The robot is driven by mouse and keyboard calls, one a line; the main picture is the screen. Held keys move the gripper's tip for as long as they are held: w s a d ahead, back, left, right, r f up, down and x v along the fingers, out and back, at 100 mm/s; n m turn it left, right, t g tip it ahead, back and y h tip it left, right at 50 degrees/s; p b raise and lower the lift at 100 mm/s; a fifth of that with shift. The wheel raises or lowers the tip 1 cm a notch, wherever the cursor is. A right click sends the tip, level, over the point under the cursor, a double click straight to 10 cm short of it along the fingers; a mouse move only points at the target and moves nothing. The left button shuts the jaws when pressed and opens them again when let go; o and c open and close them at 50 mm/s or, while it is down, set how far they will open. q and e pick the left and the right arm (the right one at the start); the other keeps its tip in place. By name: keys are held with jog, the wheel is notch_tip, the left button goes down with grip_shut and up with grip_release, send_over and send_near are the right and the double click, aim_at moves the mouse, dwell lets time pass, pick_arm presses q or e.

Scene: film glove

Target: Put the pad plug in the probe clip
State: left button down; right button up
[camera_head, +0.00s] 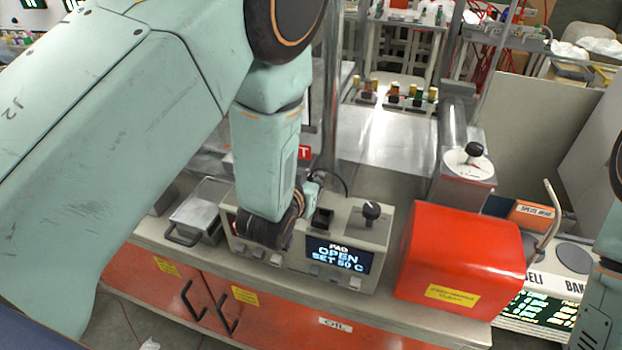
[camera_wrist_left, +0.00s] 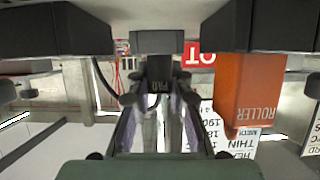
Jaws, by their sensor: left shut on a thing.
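My left gripper (camera_head: 311,190) is over the back left of the grey control box, partly hidden by its own wrist. In the left wrist view its two fingers (camera_wrist_left: 160,95) are shut on the pad plug (camera_wrist_left: 159,72), a small black block marked PAD. A black cable shows beside it in the head view. The control box (camera_head: 383,238) has a screen reading PAD, OPEN, SET 50 C, and a dark knob. A small black upright holder (camera_head: 322,217) on its top, just right of the gripper, may be the probe clip; I cannot tell for sure. They look apart.
A bright red housing (camera_head: 460,255) stands right of the control box. A metal tray (camera_head: 197,212) lies to its left. A steel post (camera_head: 331,110) rises behind. In the left wrist view an orange ROLLER box (camera_wrist_left: 247,85) hangs at right.

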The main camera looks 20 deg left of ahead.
pick_arm(q)
jog(key=c, duration=1.5)
grip_release()
jog(key=shift+w+f, duration=0.1)
jog(key=shift+o, duration=1.4)
jog(key=shift+d, duration=0.2)
jog(key=shift+a+r, duration=0.2)
jog(key=shift+r, duration=0.05)
jog(key=shift+d, duration=0.1)
